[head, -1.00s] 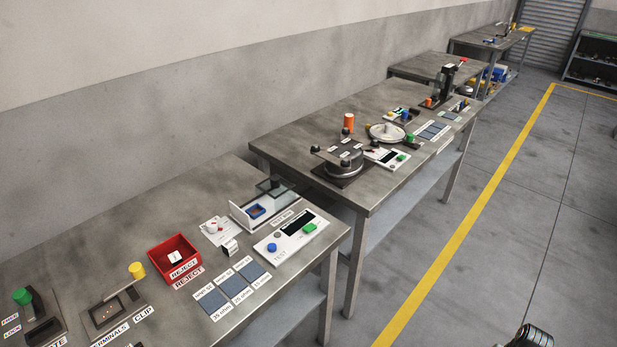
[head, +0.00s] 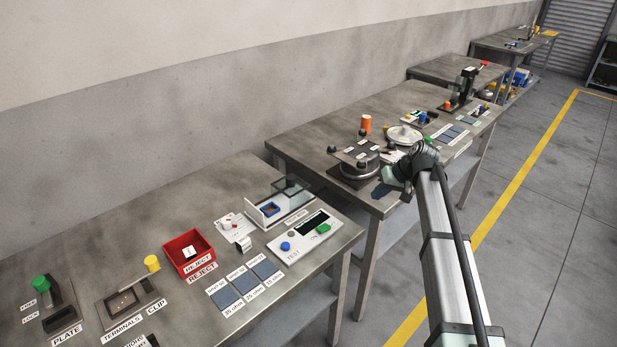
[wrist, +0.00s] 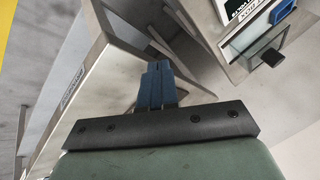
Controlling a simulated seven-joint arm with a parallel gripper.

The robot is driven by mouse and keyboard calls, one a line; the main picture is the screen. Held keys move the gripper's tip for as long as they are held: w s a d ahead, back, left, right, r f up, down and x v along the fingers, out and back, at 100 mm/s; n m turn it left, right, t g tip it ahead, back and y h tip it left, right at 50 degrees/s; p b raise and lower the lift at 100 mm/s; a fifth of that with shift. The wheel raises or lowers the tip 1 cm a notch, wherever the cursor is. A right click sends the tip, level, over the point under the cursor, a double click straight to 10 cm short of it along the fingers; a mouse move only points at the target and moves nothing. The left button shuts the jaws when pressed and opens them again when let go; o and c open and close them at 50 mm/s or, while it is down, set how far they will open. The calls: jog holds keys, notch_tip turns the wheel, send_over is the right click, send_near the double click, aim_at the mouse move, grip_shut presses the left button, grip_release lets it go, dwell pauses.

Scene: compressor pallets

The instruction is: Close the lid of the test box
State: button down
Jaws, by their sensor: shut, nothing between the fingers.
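The test box (head: 293,216) is a low white box near the back right corner of the near bench, with a blue-rimmed part (head: 269,209) inside. Its clear lid (head: 291,187) is open, sticking out behind the box. The box end shows at the top right of the wrist view, with the lid and a dark knob (wrist: 270,57) beside it. My gripper (head: 383,190) is shut and empty, in front of the second bench in the head view and right of the box. Its blue fingers (wrist: 155,82) touch nothing I can see.
A white test panel (head: 311,232) with blue and green buttons lies in front of the box. A red reject bin (head: 188,250) and grey pads stand to the left. The second bench carries a dark round compressor (head: 357,160) near my gripper. A gap separates the benches.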

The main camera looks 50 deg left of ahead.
jog(key=s+a+r+n+g, duration=0.1)
jog(key=s+a+r, duration=0.2)
jog(key=a+r, duration=0.3)
jog(key=s+a+r+n, duration=0.2)
jog(key=s+a+r, duration=0.1)
jog(key=a, duration=0.5)
send_near(296, 183)
notch_tip(296, 183, down, 5)
jog(key=w, duration=0.3)
jog(key=shift+s+a+y, duration=0.2)
jog(key=shift+s+a, duration=0.2)
jog(key=shift+s, duration=0.2)
jog(key=shift+s+a+y, duration=0.2)
jog(key=shift+s+a, duration=0.2)
jog(key=shift+s, duration=0.15)
jog(key=shift+s+a+r, duration=0.1)
jog(key=shift+s+a, duration=0.35)
jog(key=shift+s, duration=0.35)
jog(key=shift+g, duration=0.3)
jog(key=s, duration=1)
jog(key=shift+s, duration=0.4)
